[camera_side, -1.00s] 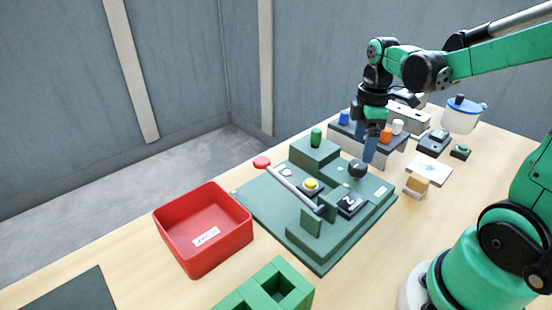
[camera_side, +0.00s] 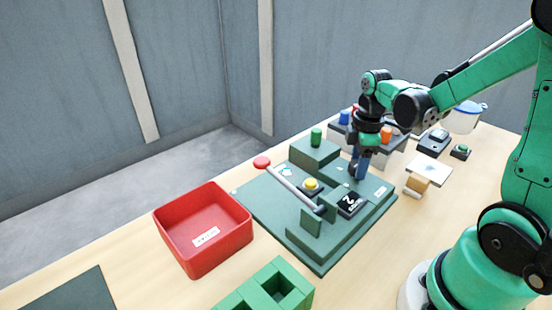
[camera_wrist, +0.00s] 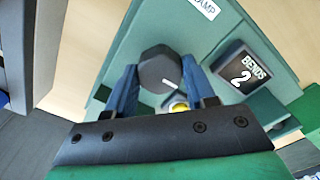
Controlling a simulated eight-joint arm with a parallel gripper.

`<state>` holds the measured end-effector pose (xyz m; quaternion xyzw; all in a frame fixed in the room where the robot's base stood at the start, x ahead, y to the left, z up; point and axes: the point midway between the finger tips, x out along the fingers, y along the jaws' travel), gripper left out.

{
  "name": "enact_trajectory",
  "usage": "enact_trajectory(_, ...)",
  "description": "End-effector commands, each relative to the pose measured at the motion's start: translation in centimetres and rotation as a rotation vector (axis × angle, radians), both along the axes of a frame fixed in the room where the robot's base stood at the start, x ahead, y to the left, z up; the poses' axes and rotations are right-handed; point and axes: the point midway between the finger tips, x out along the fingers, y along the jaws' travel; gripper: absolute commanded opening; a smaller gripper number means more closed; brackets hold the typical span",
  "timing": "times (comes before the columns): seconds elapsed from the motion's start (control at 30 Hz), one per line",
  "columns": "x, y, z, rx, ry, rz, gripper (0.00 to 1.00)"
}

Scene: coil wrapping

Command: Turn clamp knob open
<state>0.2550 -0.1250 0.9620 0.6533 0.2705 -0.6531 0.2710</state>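The clamp knob (camera_wrist: 160,69) is a dark, many-sided knob with a small white mark, on the green fixture (camera_side: 262,203). The wrist view shows it between the tips of my gripper's two blue fingers (camera_wrist: 159,66). The fingers lie close along its left and right sides; I cannot tell whether they press on it. In the side view my gripper (camera_side: 359,166) points down over the knob, mostly hiding it. A white label ending in "AMP" (camera_wrist: 205,7) lies near the knob on the fixture.
The fixture also carries a grey bar (camera_side: 295,189), a yellow button (camera_side: 311,184), a green peg (camera_side: 316,136) and a "BENDS 2" display (camera_side: 350,203). A red bin (camera_side: 203,228) stands left. A rack with coloured pegs (camera_side: 338,130) is behind my gripper.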

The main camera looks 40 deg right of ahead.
Motion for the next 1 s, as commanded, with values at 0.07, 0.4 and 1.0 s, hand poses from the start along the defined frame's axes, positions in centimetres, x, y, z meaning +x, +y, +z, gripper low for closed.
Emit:
enact_trajectory(0.07, -0.01, 0.01, 0.01, 0.001, 0.001, 0.0, 0.12)
enact_trajectory(0.4, -0.01, 0.01, 0.02, 0.001, 0.001, -0.032, 0.0)
enact_trajectory(1.0, -0.03, -0.01, 0.03, 0.001, 0.002, -0.488, 0.0)
